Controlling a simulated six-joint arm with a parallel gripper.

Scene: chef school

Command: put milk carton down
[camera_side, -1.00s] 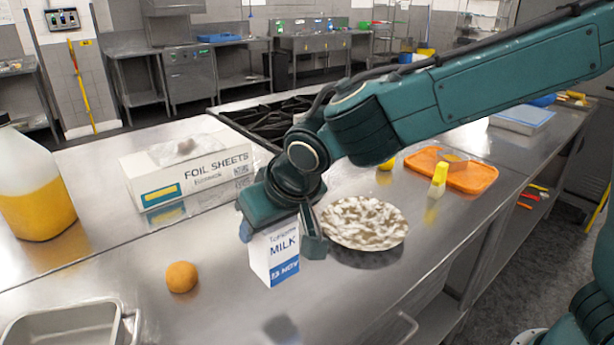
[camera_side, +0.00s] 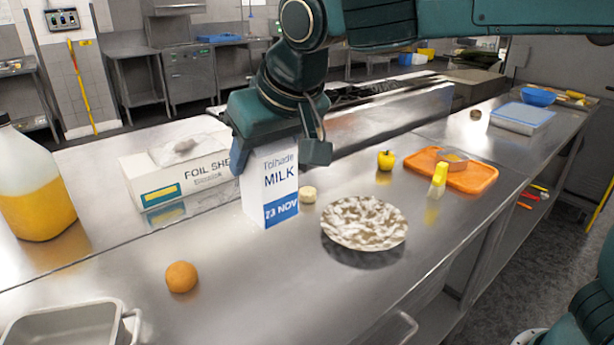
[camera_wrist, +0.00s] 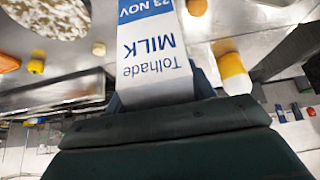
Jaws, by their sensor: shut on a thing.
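The milk carton (camera_side: 271,187) is white with a blue date band and stands upright in the side view. My gripper (camera_side: 277,143) is shut on its top from above, with a finger on either side. The carton's base is at or very near the steel counter; I cannot tell if it touches. In the wrist view the milk carton (camera_wrist: 152,55) appears upside down between the fingers, its lettering facing the camera.
A speckled plate (camera_side: 364,222) is to the carton's right, with a small pale round piece (camera_side: 308,194) between them. A foil sheets box (camera_side: 180,170) is behind left. An orange ball-like fruit (camera_side: 181,277) is front left. Bare counter (camera_side: 240,290) lies in front.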

